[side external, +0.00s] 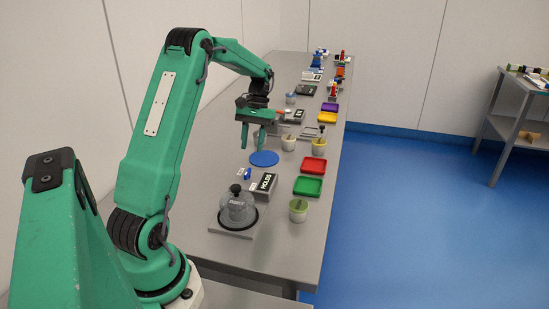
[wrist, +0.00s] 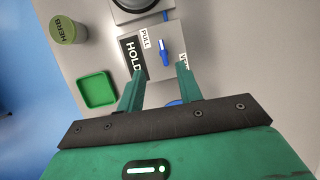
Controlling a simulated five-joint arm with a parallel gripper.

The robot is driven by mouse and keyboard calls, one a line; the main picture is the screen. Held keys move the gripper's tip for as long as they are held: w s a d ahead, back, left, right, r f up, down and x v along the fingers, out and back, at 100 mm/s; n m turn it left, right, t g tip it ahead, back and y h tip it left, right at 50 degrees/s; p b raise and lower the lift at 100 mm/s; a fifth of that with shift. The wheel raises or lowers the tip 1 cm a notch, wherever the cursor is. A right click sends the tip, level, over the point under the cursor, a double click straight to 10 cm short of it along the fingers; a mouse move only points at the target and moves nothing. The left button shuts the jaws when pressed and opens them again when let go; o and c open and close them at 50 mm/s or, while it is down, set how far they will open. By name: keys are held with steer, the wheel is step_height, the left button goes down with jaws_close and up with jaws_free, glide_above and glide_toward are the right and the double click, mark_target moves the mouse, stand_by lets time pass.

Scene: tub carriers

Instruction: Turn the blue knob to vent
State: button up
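The blue knob (wrist: 164,48) is a small elongated handle on a grey surface in the wrist view. It lies between a white label reading PULL (wrist: 146,39) and a partly hidden label (wrist: 184,61) that seems to read VENT. I cannot tell which label it points to. My gripper (side external: 252,146) is open and empty, above the table beyond the knob. In the wrist view my gripper's fingers (wrist: 157,70) stand apart, with the knob ahead of the gap between them.
A grey domed device (side external: 238,207) stands nearer the camera than the knob. A blue disc (side external: 264,158) lies under my gripper. Green (side external: 308,187) and red (side external: 314,165) trays and a green-topped tub (side external: 298,210) line the right.

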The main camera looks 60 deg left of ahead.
mark_target(248, 170)
steer(key=shift+s+a+f, duration=0.15)
steer(key=shift+a+f, duration=0.45)
steer(key=shift+d+x, duration=0.1)
steer(key=shift+x, duration=1.85)
steer(key=shift+d+x, duration=0.15)
steer(key=shift+x, duration=1.8)
steer(key=shift+r, duration=0.1)
jaws_close()
